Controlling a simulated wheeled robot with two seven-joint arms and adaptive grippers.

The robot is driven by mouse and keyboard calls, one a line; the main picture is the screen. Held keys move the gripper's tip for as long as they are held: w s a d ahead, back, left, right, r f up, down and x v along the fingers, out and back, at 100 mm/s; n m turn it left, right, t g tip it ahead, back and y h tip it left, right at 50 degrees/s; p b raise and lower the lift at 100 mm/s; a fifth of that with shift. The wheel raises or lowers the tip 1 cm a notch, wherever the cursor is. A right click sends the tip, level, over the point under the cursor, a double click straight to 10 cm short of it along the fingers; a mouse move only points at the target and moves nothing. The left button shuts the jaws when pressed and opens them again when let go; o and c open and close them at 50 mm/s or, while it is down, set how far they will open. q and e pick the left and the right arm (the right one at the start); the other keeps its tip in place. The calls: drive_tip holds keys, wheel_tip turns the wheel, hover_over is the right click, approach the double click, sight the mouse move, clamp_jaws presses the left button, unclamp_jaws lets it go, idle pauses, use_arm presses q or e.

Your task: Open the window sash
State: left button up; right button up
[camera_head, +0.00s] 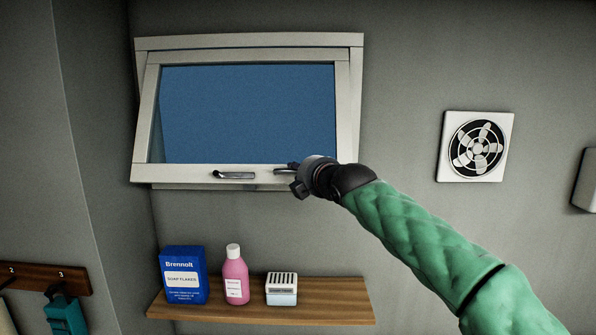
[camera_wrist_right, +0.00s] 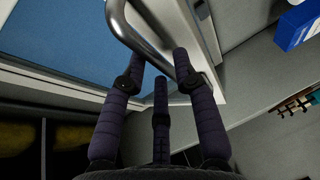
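The window sash (camera_head: 341,105) is a pale frame around blue glass in the camera_head view. It is tilted, its lower edge standing out from the window frame (camera_head: 250,41) into the room. A metal handle (camera_head: 235,175) sits on its bottom rail. My right gripper (camera_head: 285,175) is at the right part of that rail, right of this handle. In the right wrist view a curved metal handle bar (camera_wrist_right: 150,38) crosses close at the fingertips of my right gripper (camera_wrist_right: 159,68). The fingers lean inward; whether they clamp the bar is unclear. My left gripper is not in view.
Below the window, a wooden shelf (camera_head: 335,300) holds a blue soap box (camera_head: 183,280), a pink bottle (camera_head: 235,278) and a small white box (camera_head: 281,289). A wall fan (camera_head: 476,147) is at the right. A peg rail (camera_head: 40,277) is at the lower left.

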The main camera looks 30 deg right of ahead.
drive_tip(key=v, duration=0.9)
drive_tip(key=shift+s, duration=0.4)
drive_tip(key=shift+w, duration=0.1)
